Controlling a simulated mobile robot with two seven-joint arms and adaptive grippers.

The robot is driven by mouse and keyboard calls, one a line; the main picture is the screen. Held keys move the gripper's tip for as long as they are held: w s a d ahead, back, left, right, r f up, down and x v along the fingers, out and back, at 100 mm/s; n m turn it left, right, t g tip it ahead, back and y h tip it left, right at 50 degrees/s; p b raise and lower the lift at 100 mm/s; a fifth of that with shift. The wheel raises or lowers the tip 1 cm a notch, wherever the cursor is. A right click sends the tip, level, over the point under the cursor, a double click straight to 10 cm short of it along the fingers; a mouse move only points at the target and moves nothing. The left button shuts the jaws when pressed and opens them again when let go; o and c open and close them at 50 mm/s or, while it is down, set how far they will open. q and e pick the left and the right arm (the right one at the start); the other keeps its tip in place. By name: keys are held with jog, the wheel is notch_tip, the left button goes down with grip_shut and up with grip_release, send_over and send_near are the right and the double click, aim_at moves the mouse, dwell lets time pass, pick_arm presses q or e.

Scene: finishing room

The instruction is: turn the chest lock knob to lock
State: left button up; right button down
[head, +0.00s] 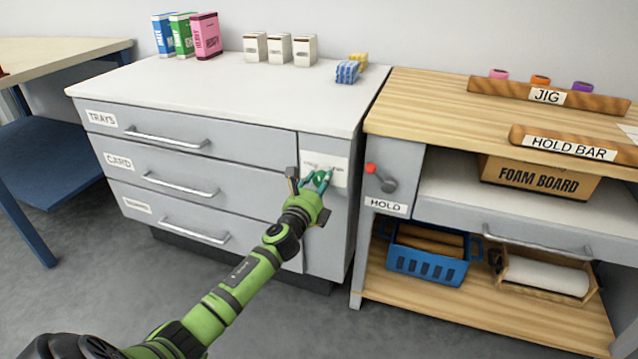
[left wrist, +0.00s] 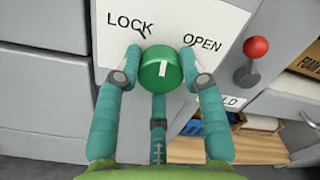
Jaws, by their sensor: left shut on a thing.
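The chest (head: 220,110) is a grey cabinet with three drawers and a white top. On its right front panel is a white plate with the words LOCK and OPEN (left wrist: 190,30). The green round lock knob (left wrist: 160,68) sits below these words in the left wrist view. Its white mark points nearly straight up, between the two words. My left gripper (head: 318,180) is at the plate, its teal fingers shut on the knob from both sides in the left wrist view (left wrist: 161,75). In the head view the fingers mostly hide the knob. My right gripper is not in view.
To the right, a wooden-topped bench (head: 430,105) has a red-tipped HOLD lever (head: 380,177) close to my left gripper. A blue basket (head: 428,258) sits on its lower shelf. Boxes and sponges stand on the chest top. The floor in front is clear.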

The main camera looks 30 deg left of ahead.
pick_arm(q)
jog(key=n, duration=0.3)
jog(key=shift+r, duration=0.2)
jog(key=shift+n, duration=0.8)
jog(key=shift+a+n+y, duration=0.1)
jog(key=shift+n+y, duration=0.2)
jog(key=shift+n, duration=0.4)
jog(key=shift+n+p, duration=0.3)
jog(key=shift+n, duration=0.5)
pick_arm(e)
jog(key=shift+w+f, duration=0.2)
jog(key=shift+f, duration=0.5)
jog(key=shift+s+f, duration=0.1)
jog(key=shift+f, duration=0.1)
pick_arm(q)
jog(key=o, duration=1.1)
jog(key=shift+o, duration=0.2)
jog(key=shift+f, duration=0.1)
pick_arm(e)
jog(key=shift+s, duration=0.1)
